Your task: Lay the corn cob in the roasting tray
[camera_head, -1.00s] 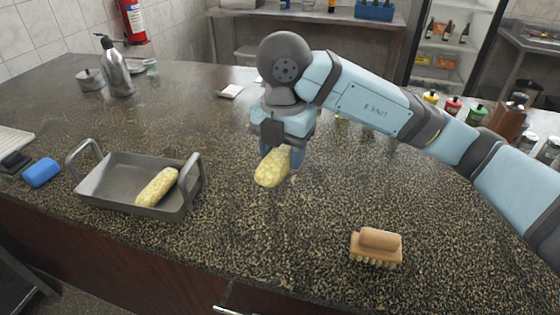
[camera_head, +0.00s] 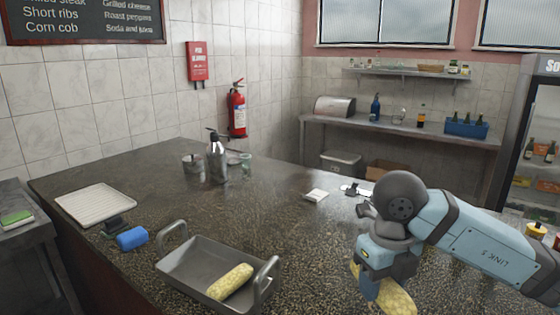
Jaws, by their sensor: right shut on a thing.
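A grey roasting tray (camera_head: 185,268) with two upright handles stands on the dark counter at the lower left. One yellow corn cob (camera_head: 230,282) lies inside it, toward its right side. My right gripper (camera_head: 372,290) is shut on another yellow corn cob (camera_head: 397,300), to the right of the tray and apart from it. The lower end of this cob is near the picture's bottom edge, and the fingers hide part of it. My left gripper is not in view.
A blue sponge (camera_head: 132,238) and a white ribbed board (camera_head: 96,204) lie left of the tray. A metal bottle (camera_head: 216,160) and a small pot (camera_head: 193,164) stand behind it. The counter between tray and gripper looks clear.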

